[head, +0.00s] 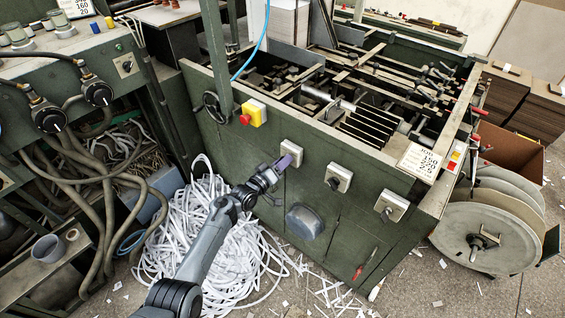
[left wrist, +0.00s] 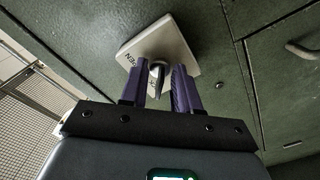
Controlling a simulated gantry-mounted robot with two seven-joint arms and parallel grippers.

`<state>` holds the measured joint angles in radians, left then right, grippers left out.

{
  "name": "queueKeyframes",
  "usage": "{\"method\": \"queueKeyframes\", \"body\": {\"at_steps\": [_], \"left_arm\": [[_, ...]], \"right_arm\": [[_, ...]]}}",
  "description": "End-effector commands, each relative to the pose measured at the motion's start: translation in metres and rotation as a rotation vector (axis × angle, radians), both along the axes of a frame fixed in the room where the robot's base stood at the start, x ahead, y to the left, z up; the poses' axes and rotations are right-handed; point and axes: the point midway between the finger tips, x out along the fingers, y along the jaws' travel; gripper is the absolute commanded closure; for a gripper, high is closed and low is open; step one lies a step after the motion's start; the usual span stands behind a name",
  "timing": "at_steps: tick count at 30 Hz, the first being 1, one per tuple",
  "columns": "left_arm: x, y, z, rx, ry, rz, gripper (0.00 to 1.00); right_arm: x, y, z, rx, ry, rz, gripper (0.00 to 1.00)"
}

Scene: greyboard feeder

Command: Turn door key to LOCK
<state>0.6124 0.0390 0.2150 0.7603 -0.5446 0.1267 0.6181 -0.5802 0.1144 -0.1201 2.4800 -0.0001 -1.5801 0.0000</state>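A pale square switch plate (head: 291,153) with a key knob is on the front of the green machine, the leftmost of three plates there. In the left wrist view the plate (left wrist: 178,42) shows tilted, with lettering ending in "EN" partly legible; the rest is hidden. The dark key knob (left wrist: 158,73) stands out from it. My left gripper (head: 279,167) is at this plate. Its purple fingers (left wrist: 160,88) straddle the knob, apart, with slim gaps visible beside it. The knob is hidden by the gripper in the head view. My right gripper is not in view.
Two more switch plates (head: 338,178) (head: 391,207) are to the right. A red button on a yellow box (head: 254,113) and a handwheel (head: 217,107) are up left. A grey oval cover (head: 304,221) is below. White strips (head: 205,245) heap on the floor.

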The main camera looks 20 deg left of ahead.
Motion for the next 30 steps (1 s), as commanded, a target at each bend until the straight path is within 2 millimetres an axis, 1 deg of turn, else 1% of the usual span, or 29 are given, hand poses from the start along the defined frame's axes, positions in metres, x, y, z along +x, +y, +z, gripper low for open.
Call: {"method": "queueKeyframes", "body": {"at_steps": [7,11,18,24,30], "left_arm": [[-0.003,0.001,0.001,0.001,0.000,0.000,0.69],[-0.014,0.005,0.002,0.001,0.000,0.001,0.69],[-0.049,0.018,0.002,0.001,0.001,0.001,0.69],[-0.079,0.028,0.002,0.001,0.000,0.001,0.69],[-0.097,0.035,0.001,0.001,0.000,0.000,0.69]], "right_arm": [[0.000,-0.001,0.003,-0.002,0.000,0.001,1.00],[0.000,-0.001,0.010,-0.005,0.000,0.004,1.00],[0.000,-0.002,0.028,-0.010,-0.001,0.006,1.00],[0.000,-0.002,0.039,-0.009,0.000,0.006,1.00],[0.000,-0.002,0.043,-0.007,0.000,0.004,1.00]]}}
